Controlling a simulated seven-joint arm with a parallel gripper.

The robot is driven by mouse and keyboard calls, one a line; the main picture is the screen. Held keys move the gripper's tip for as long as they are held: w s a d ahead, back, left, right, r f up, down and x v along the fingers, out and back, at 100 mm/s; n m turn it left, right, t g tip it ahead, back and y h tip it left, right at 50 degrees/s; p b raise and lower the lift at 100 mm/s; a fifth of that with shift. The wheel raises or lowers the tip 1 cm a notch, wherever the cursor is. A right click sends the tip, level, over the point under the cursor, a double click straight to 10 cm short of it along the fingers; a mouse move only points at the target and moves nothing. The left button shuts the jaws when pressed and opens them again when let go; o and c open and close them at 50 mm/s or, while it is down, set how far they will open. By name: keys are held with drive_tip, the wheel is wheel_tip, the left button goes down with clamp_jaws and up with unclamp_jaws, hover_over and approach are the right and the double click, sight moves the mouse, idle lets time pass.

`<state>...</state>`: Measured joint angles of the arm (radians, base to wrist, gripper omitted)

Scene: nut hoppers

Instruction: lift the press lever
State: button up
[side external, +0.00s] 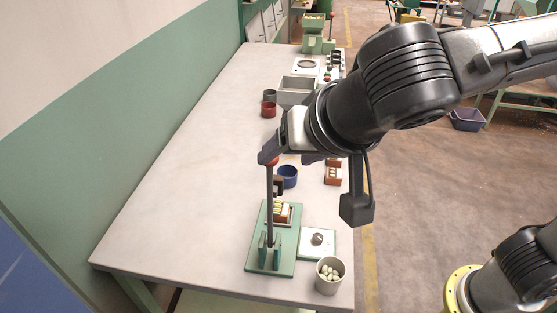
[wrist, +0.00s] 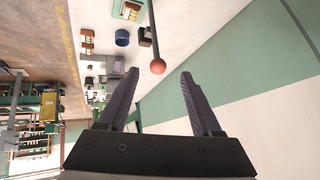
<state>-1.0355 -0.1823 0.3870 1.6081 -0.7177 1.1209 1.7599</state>
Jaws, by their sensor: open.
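The press (side external: 285,262) has a green base at the near end of the bench. Its lever (side external: 269,205) is a grey rod standing nearly upright, topped by a red ball knob (side external: 274,161). My gripper (side external: 288,157) is open beside the top of the lever, and its near finger partly covers the knob. In the wrist view the knob (wrist: 157,66) lies just beyond my open fingertips (wrist: 158,75), lined up with the gap between them. The rod runs away from it to the top edge. I cannot tell whether a finger touches the knob.
The bench's left part (side external: 190,215) is clear, beside a green and white wall.

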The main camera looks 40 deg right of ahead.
drive_tip(key=v, duration=0.3)
drive_tip(key=shift+s+r, duration=0.25)
drive_tip(key=shift+s, duration=0.1)
drive_tip(key=w+d+r+m+g+h, duration=0.15)
drive_tip(key=d+m, duration=0.35)
drive_tip(key=d, duration=1.5)
drive_tip(key=s+d+f, duration=0.4)
drive_tip(key=s+d, duration=0.3)
drive_tip(key=d, duration=0.1)
drive_tip(key=s+a+f+n+y, duration=0.2)
drive_tip(key=s+f+n, duration=0.4)
drive_tip(key=f+n, duration=0.2)
drive_tip(key=shift+n+g, duration=0.45)
drive_tip(key=shift+n, duration=0.75)
